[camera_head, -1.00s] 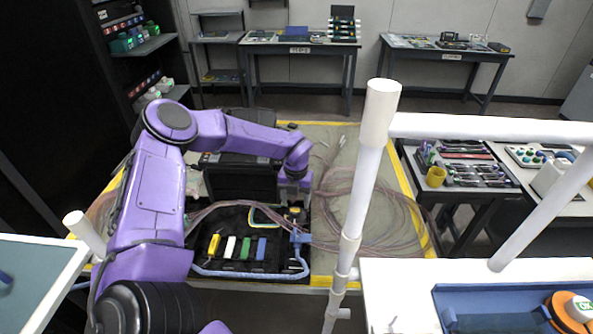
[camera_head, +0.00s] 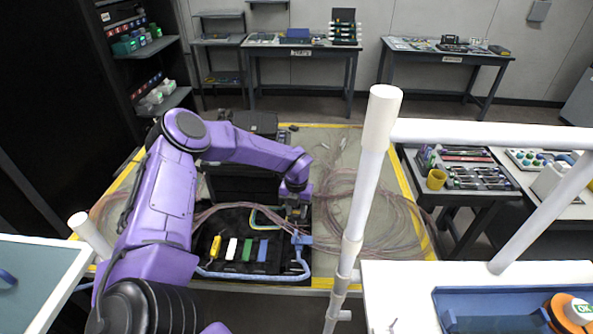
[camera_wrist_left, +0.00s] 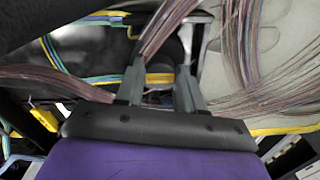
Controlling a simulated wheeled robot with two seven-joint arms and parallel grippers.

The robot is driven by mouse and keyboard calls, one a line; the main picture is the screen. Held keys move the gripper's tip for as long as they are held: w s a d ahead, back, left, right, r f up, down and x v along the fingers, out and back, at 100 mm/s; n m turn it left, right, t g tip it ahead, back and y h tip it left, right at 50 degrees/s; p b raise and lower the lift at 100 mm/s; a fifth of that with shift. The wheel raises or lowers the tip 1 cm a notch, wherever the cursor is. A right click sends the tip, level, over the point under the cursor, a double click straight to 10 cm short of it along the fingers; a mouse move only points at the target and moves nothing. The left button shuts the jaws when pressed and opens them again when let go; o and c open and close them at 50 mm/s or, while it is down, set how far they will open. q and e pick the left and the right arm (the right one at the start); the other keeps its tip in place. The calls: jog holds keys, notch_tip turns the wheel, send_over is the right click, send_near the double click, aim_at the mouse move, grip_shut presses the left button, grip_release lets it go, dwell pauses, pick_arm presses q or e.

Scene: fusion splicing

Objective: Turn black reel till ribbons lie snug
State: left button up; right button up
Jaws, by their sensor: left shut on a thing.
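My left gripper (camera_head: 294,208) reaches down into the right part of the open black case (camera_head: 228,262). In the left wrist view its two grey fingers (camera_wrist_left: 160,88) close on a dark part that looks like the black reel (camera_wrist_left: 163,56); its outline is mostly hidden. Pinkish-brown ribbons (camera_wrist_left: 166,26) run over and beside the dark part, and more ribbons fan out at the right. In the head view the reel is hidden by the gripper. Ribbons (camera_head: 335,205) lie in loose loops on the table right of the case. My right gripper is not in view.
Several coloured blocks, among them a green one (camera_head: 247,249), stand in the case. A blue cable (camera_head: 250,274) runs along its front edge. A white post (camera_head: 368,150) rises in front, right of the case. A side table with tools (camera_head: 450,195) is at the right.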

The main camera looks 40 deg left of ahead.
pick_arm(q)
jog(key=shift+f+m+b, duration=0.1)
jog(key=shift+m+b, duration=0.5)
jog(key=shift+m, duration=0.5)
jog(key=m+b, duration=0.1)
jog(key=m, duration=0.1)
jog(key=shift+m, duration=0.4)
jog(key=m, duration=0.3)
jog(key=shift+m+b, duration=0.3)
jog(key=shift+b, duration=0.05)
jog(key=m, duration=0.2)
jog(key=shift+d+m, duration=0.1)
jog(key=shift+m, duration=0.2)
jog(key=m, duration=0.5)
jog(key=shift+m, duration=2.8)
jog(key=shift+r, duration=0.2)
